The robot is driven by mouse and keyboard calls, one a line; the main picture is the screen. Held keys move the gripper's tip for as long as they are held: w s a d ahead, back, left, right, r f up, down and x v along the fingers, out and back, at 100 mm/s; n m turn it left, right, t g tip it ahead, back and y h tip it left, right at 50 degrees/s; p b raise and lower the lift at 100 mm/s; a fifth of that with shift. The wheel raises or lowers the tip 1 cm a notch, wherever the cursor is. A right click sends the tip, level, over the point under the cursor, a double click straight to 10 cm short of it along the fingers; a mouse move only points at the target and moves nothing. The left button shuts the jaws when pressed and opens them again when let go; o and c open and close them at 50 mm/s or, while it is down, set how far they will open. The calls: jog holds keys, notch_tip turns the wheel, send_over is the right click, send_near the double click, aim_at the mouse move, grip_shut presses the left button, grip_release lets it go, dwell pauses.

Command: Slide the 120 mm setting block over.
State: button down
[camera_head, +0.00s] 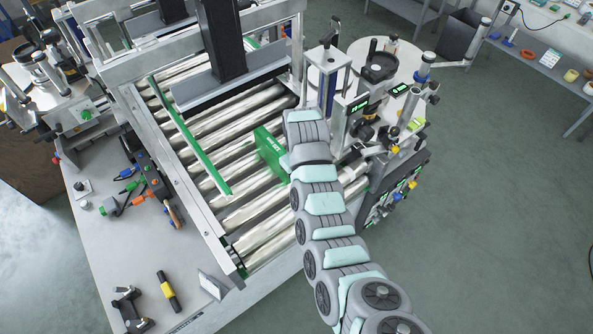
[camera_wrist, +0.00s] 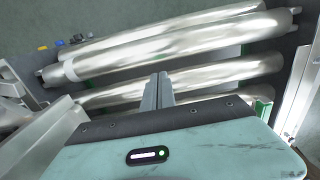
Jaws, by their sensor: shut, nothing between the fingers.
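The green setting block (camera_head: 268,148) with small white lettering, too small to read, stands on the roller conveyor (camera_head: 232,208) just left of my arm's end in the head view. My gripper's fingers are hidden in that view by my arm. In the wrist view my gripper (camera_wrist: 160,78) is shut and empty, its fingertips over the metal rollers. Green slivers show at the right of the wrist view; I cannot tell whether they are the block. Whether my gripper touches the block cannot be seen.
A long green guide rail (camera_head: 190,138) lies along the left of the rollers. A black column (camera_head: 220,40) stands over the conveyor's far part. The labeller unit (camera_head: 375,110) stands right of my arm. Tools lie on the grey side table (camera_head: 115,245). Rollers are bare between rail and block.

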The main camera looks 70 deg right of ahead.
notch_tip(320, 180, down, 5)
jog(key=shift+f, duration=0.1)
jog(key=shift+w+f, duration=0.15)
jog(key=shift+f, duration=0.05)
jog(key=w+d+b, duration=0.1)
jog(key=w+b, duration=0.1)
jog(key=w, duration=0.1)
jog(key=shift+d+b, duration=0.3)
jog(key=shift+d, duration=0.1)
jog(key=shift+w+d+r, duration=0.1)
jog(key=shift+w, duration=0.1)
jog(key=shift+r+p, duration=0.1)
jog(key=shift+p, duration=0.45)
